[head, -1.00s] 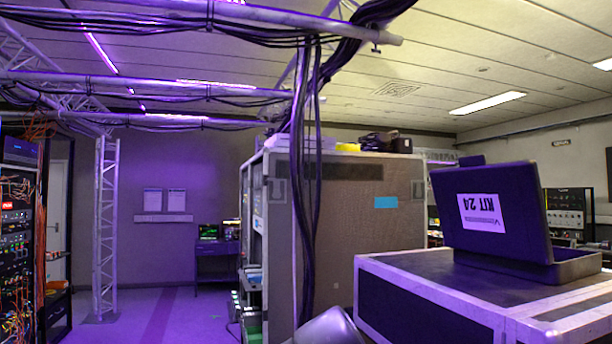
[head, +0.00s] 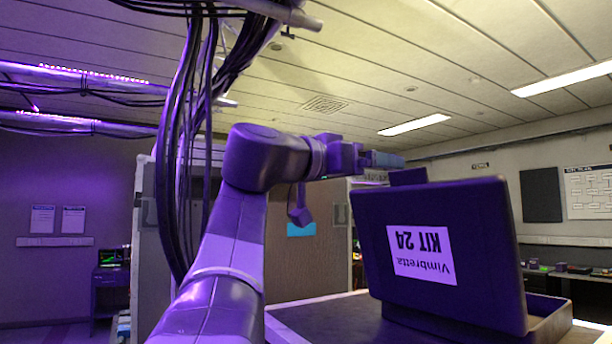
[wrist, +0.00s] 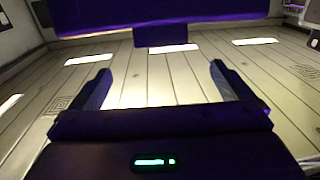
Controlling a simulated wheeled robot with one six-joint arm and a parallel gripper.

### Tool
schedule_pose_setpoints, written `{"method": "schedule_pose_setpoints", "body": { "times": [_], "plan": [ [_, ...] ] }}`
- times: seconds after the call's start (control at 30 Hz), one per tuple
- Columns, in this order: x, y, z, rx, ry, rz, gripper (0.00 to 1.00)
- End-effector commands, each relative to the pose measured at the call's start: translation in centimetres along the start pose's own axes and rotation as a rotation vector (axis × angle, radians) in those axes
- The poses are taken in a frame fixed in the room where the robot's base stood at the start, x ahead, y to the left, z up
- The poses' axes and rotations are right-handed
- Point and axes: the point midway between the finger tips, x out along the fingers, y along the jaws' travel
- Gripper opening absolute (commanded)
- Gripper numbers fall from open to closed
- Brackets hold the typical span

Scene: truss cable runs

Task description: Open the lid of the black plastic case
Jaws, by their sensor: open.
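The black plastic case stands with its lid (head: 455,270) raised steeply above its base (head: 550,325). The lid's outer face is toward me, with a white label reading "Vimbretta KIT 24" upside down. A small dark tab (head: 408,176) sticks up from the lid's top edge. My gripper (head: 400,160) is at the height of that tab, just above the lid's upper left corner. In the wrist view, my gripper (wrist: 160,75) has its fingers spread with nothing between them. The dark lid edge (wrist: 150,18) and tab (wrist: 165,36) show beyond. Contact cannot be told.
The case rests on a dark box with pale edges (head: 310,325). Hanging black cables (head: 190,130) run down left of my arm, below a truss pipe (head: 270,10). A grey cabinet (head: 330,265) stands behind my arm. Open air lies above the lid.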

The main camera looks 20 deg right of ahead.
Motion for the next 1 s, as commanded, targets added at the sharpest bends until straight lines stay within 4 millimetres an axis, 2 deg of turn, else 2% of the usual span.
{"method": "schedule_pose_setpoints", "body": {
  "times": [0.6,0.8,1.0],
  "plan": [
    [10.5,0.0,-0.1,-0.004,-0.003,0.002,1.00],
    [12.2,0.0,0.0,-0.003,-0.002,0.001,1.00],
    [12.4,-0.1,0.1,-0.003,-0.002,-0.001,1.00]
  ]
}}
